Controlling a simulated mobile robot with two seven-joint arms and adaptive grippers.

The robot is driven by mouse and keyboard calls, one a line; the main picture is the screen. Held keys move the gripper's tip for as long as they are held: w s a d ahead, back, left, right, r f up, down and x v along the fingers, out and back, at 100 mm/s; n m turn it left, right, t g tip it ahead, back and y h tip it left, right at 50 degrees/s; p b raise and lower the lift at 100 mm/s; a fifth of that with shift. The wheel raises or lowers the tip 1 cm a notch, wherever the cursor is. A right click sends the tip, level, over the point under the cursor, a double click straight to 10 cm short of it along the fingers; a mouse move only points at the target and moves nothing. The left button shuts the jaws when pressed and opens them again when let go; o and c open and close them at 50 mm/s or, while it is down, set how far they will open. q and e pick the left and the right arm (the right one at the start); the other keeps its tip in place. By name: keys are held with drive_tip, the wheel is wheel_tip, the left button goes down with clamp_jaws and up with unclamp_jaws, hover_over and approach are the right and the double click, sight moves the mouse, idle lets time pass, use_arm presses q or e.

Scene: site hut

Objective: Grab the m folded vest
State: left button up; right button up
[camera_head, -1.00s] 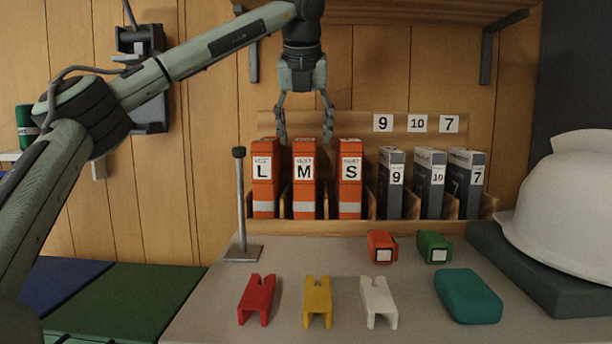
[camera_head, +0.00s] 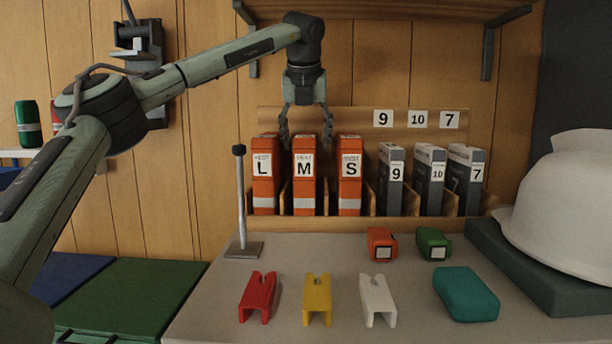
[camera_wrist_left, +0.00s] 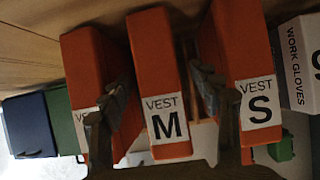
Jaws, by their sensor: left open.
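The M folded vest (camera_head: 304,178) is an orange upright pack with a white label, standing in a wooden rack between the L vest (camera_head: 265,178) and the S vest (camera_head: 350,178). My left gripper (camera_head: 306,143) is open, pointing down, with its fingers at the height of the pack tops, one on each side of the M vest. In the left wrist view the M vest (camera_wrist_left: 158,85) lies between the two fingers (camera_wrist_left: 155,105), with the L vest (camera_wrist_left: 95,80) and S vest (camera_wrist_left: 243,75) outside them. Contact cannot be told. My right gripper is not in view.
Grey work-glove packs (camera_head: 428,182) fill the rack's right side. A metal post (camera_head: 240,200) stands at the rack's left front.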

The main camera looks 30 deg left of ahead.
use_arm(q)
drive_tip(key=shift+f, duration=0.3)
drive_tip(key=shift+c, duration=0.5)
drive_tip(key=shift+r, duration=0.1)
clamp_jaws()
